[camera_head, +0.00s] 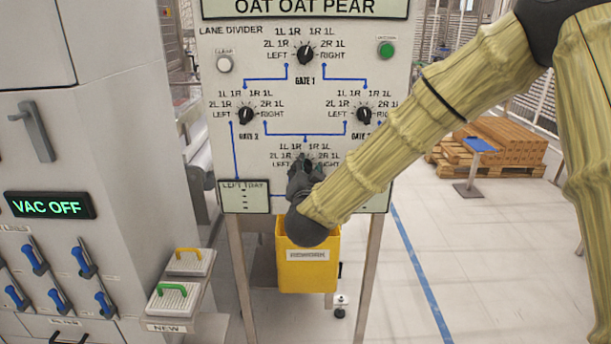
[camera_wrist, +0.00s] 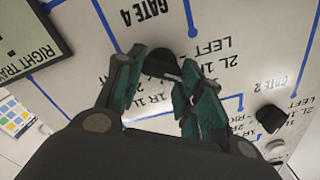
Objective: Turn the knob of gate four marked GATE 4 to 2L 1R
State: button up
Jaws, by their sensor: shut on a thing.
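The lane divider panel (camera_head: 330,130) stands upright, with black knobs and printed position labels. The gate 4 knob (camera_wrist: 163,67) is black and sits beside the GATE 4 lettering (camera_wrist: 139,12), upside down in the wrist view. My gripper (camera_wrist: 162,62) is shut on this knob, with one green-grey finger on each side. In the head view my gripper (camera_head: 306,168) is at the lowest knob position, and it and my arm hide most of that knob and some labels. The knob's pointer is hidden, so I cannot tell its setting.
The gate 1 knob (camera_head: 306,55), left knob (camera_head: 246,115) and right knob (camera_head: 364,115) are above my gripper. The LEFT TRAY plate (camera_head: 245,198) is lower left. A yellow REWORK bin (camera_head: 308,275) stands below.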

dwell(0.5)
jog(key=o, duration=1)
jog(key=shift+s, duration=0.15)
jog(key=s, duration=1.1)
jog(key=shift+s, duration=0.35)
